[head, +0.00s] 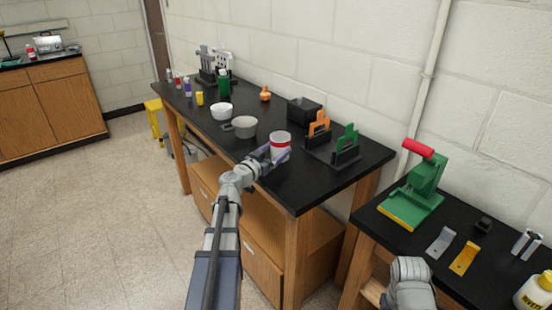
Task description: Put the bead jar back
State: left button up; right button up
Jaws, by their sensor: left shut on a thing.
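A white jar with a red band (280,141), which looks like the bead jar, is at the front edge of the long black-topped table (310,190). My left gripper (279,156) is shut on it, with its purple-grey fingers around the lower part. The jar is upright. The fingers hide its base, so I cannot tell whether it touches the table top. A grey part of my right arm shows at the bottom right; its fingers are not visible.
A grey pan (243,128) and white bowl (221,111) stand left of the jar. Behind it are a black box (304,110) and a rack (335,153) with orange and green pieces. A green press (415,195) stands on the right table.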

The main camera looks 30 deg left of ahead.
pick_arm(q)
jog(key=shift+f, duration=0.15)
jog(key=shift+f, duration=0.1)
jog(key=shift+f, duration=0.15)
jog(key=o, duration=1.2)
jog(key=shift+o, duration=0.2)
jog(key=shift+r, duration=0.35)
jog(key=s, duration=1.2)
jog(key=shift+a, duration=0.45)
jog(key=shift+f, duration=0.1)
